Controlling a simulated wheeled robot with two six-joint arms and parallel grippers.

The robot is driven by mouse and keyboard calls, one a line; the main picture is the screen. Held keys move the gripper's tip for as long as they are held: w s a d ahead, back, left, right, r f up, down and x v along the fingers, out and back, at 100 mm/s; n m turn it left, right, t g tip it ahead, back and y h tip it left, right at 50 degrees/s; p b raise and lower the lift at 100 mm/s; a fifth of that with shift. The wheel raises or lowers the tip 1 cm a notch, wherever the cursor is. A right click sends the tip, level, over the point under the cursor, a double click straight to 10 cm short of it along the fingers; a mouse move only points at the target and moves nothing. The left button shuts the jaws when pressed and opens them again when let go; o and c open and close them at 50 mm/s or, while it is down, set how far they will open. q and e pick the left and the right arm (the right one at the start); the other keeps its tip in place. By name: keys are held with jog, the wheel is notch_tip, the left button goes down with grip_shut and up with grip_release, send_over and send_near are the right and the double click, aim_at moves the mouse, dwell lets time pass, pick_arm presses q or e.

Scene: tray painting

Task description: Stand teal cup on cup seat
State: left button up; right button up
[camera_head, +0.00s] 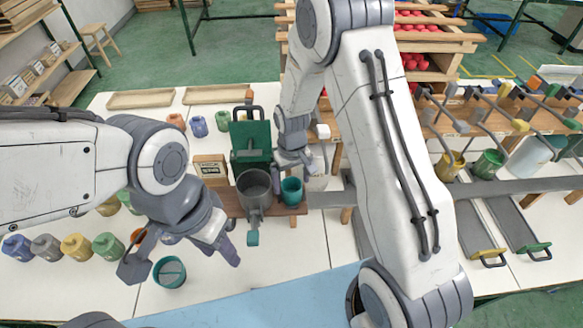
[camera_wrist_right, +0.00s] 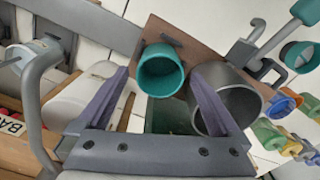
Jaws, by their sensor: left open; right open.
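A teal cup (camera_head: 291,191) stands upright on the right end of a brown board (camera_head: 298,209), beside a large grey cup (camera_head: 254,190). The right wrist view shows this teal cup (camera_wrist_right: 160,72) and the grey cup (camera_wrist_right: 228,98) from above. My right gripper (camera_head: 296,165) is open, just behind and above the teal cup, with nothing held. Its two purple fingers are apart in the wrist view. Another teal cup (camera_head: 170,272) stands on the white table at the front left. My left gripper (camera_head: 226,249) is open and empty, to the right of and above that cup. I cannot tell which board spot is the cup seat.
A green bin (camera_head: 250,142) and a cardboard box (camera_head: 210,168) stand behind the board. Several coloured cups (camera_head: 75,246) line the table's left. A wooden rack (camera_head: 450,120) with hanging tools and cups stands at right. White table is clear front centre.

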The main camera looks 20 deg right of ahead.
notch_tip(320, 180, up, 7)
jog(key=b, duration=0.2)
jog(key=s+a+r+n, duration=0.2)
jog(key=s+a+r, duration=0.6)
jog(key=s, duration=0.3)
jog(key=s+r+n+y, duration=0.1)
jog(key=s+r+n, duration=0.1)
jog(key=s, duration=1.1)
jog(key=shift+s+a+r+n, duration=0.2)
jog(key=shift+s+a+n, duration=0.1)
jog(key=shift+a+n, duration=0.2)
notch_tip(320, 180, down, 4)
jog(key=b, duration=0.4)
jog(key=shift+f, duration=0.15)
